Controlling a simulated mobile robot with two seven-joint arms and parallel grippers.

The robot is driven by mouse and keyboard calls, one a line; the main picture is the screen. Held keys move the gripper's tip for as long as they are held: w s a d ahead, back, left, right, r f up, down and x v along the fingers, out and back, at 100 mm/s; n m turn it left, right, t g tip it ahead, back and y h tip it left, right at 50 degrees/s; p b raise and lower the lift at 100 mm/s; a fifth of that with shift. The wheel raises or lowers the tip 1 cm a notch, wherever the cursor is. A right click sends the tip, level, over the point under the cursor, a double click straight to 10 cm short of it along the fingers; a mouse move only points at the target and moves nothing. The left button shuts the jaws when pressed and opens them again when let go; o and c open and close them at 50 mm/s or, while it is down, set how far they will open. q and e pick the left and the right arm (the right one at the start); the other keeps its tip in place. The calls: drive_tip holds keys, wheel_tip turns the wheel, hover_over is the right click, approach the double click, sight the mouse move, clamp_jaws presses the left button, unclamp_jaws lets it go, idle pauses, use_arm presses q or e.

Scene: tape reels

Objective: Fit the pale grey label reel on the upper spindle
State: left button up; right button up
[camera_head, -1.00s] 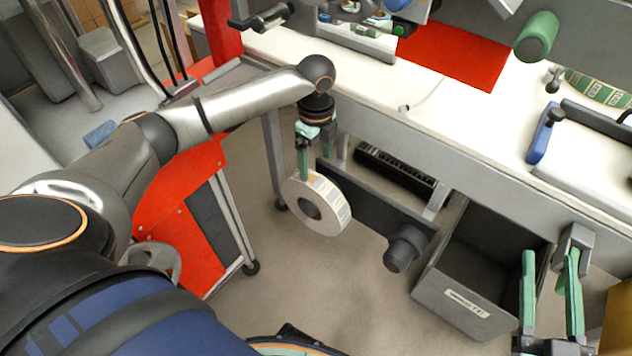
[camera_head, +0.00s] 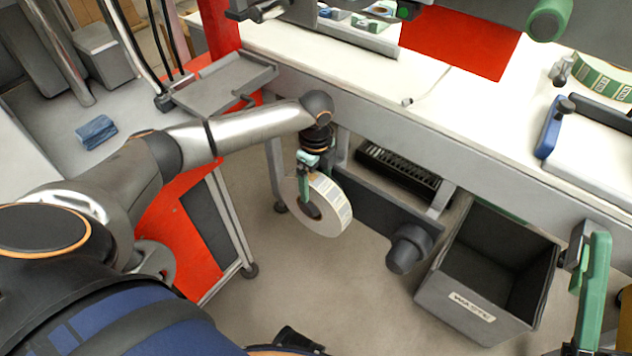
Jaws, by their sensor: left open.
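The pale grey label reel (camera_head: 336,213) stands on edge, tilted in the picture, at the upper-left end of a dark bar (camera_head: 372,212) below the bench. Its dark centre shows. Whether it sits on a spindle there I cannot tell. My left gripper (camera_head: 305,187) is open and points down at the reel. A green finger lies in front of the reel's near face, over its upper part and centre; the other finger is mostly hidden. A dark round knob-like end (camera_head: 408,250) sticks out at the bar's lower right.
A grey open waste bin (camera_head: 460,308) stands on the floor right of the bar. The white bench top (camera_head: 370,75) runs above, with a blue-handled device (camera_head: 548,128) on it. A red cart (camera_head: 185,250) with a grey tray (camera_head: 225,84) is at left. Floor below the reel is clear.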

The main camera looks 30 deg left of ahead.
use_arm(q)
drive_tip(key=shift+c, duration=0.3)
clamp_jaws()
idle(0.5)
drive_tip(key=shift+w+r, duration=0.1)
drive_tip(key=shift+r, duration=0.05)
idle(0.3)
